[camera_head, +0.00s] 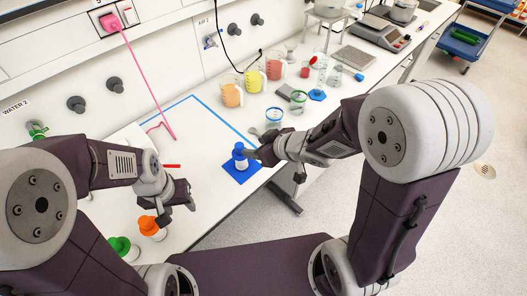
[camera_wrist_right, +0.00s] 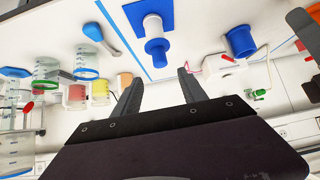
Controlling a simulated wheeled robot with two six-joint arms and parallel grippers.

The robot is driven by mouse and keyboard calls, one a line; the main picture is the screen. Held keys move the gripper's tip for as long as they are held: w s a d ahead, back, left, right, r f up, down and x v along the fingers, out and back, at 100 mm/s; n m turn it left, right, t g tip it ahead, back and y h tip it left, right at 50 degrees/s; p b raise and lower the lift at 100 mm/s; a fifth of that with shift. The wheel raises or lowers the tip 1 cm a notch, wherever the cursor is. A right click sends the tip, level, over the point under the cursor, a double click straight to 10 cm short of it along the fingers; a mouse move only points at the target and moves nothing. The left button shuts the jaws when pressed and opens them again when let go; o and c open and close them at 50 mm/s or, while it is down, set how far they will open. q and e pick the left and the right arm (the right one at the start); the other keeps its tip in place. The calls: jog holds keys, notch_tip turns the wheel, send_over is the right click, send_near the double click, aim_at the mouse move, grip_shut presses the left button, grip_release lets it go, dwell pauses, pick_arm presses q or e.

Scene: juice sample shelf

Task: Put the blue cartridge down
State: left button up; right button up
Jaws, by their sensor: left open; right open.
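The blue cartridge (camera_head: 240,153), a blue cap over a white body, stands upright on a blue square mat (camera_head: 238,176) on the white bench. In the right wrist view the blue cartridge (camera_wrist_right: 156,44) lies ahead of the fingers, on the blue mat (camera_wrist_right: 132,12). My right gripper (camera_head: 256,154) is just right of the cartridge in the head view; its fingers (camera_wrist_right: 158,84) are apart with nothing between them. Contact cannot be told from the head view. My left gripper (camera_head: 187,200) is open and empty over the bench, left of the mat.
An orange cartridge (camera_head: 149,226) and a green cartridge (camera_head: 119,244) stand near my left arm. Beakers of orange (camera_head: 231,96) and yellow (camera_head: 252,80) juice stand behind. A glass dish (camera_head: 273,116) is beyond my right gripper. Blue tape marks a mostly clear bench area.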

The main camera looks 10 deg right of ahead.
jog(key=d+f+m+h, duration=0.2)
jog(key=d+m+h, duration=0.15)
jog(key=d, duration=0.45)
jog(key=s+d+f+m+g+h, duration=0.1)
jog(key=s+d+m+g, duration=0.1)
jog(key=s, duration=0.4)
jog(key=s+d+f+m+g+h, duration=0.1)
jog(key=s+d+f+m+g, duration=0.1)
jog(key=s+g, duration=0.2)
jog(key=s, duration=0.3)
jog(key=shift+d+f, duration=0.2)
jog(key=shift+f, duration=0.05)
